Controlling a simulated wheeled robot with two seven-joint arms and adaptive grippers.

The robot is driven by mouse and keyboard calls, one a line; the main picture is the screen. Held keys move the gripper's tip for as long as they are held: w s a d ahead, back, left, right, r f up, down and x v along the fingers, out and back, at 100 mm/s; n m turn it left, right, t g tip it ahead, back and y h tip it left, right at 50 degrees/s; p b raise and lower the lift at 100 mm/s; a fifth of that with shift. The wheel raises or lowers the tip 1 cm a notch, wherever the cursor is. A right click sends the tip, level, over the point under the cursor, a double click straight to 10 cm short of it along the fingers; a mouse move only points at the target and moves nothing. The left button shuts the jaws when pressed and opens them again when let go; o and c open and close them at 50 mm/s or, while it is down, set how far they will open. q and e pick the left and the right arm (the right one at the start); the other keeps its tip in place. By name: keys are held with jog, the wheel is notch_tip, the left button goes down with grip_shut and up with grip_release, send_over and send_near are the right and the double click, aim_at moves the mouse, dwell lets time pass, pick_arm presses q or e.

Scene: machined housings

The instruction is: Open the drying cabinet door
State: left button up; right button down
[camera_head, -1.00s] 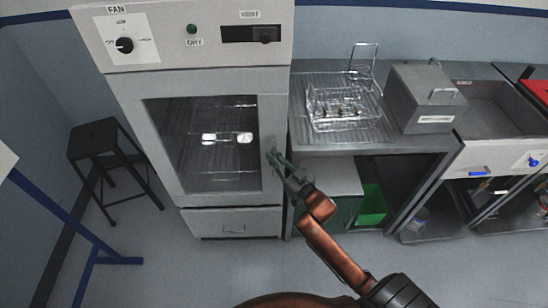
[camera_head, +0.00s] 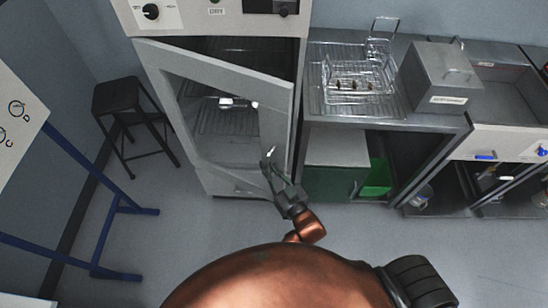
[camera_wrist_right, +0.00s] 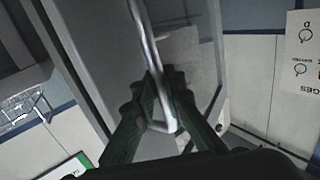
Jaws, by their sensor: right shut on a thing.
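The drying cabinet (camera_head: 225,18) stands at the left centre in the head view. Its windowed door (camera_head: 172,66) is swung part way open, hinged on the left, with a dark gap along the top and right. My right gripper (camera_head: 268,168) is at the door's free right edge. In the right wrist view its two green fingers (camera_wrist_right: 160,95) are closed around the door's silver bar handle (camera_wrist_right: 147,40), near one end of it. My left gripper does not show in either view.
A black stool (camera_head: 118,97) and a blue-legged stand (camera_head: 110,215) are to the left of the cabinet. A steel counter (camera_head: 330,112) with a wire basket (camera_head: 358,85) and a grey metal box (camera_head: 438,78) adjoins it on the right. The floor before the cabinet is mostly clear.

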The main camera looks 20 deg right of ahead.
jog(key=c, duration=2)
grip_release()
jog(key=shift+d, duration=0.15)
jog(key=shift+c, duration=0.2)
jog(key=shift+s, duration=0.1)
jog(key=s+d, duration=0.2)
jog(key=s, duration=0.9)
jog(key=shift+s, duration=0.35)
jog(key=shift+d, duration=0.1)
jog(key=shift+c, duration=0.3)
